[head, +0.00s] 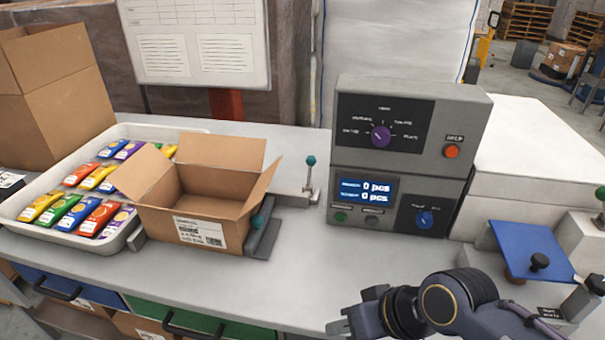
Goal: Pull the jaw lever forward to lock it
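An upright lever with a teal ball (310,162) stands on a grey fixture bar (290,198) behind and right of the open cardboard box (190,228). My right gripper (338,328) is low in the head view, at the bench's front edge, pointing left. My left gripper is not in view.
A grey control unit (405,150) with dials and a small screen stands right of the lever. A white tray (62,232) of colourful packets is at the left. A blue plate (528,250) is at the right.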

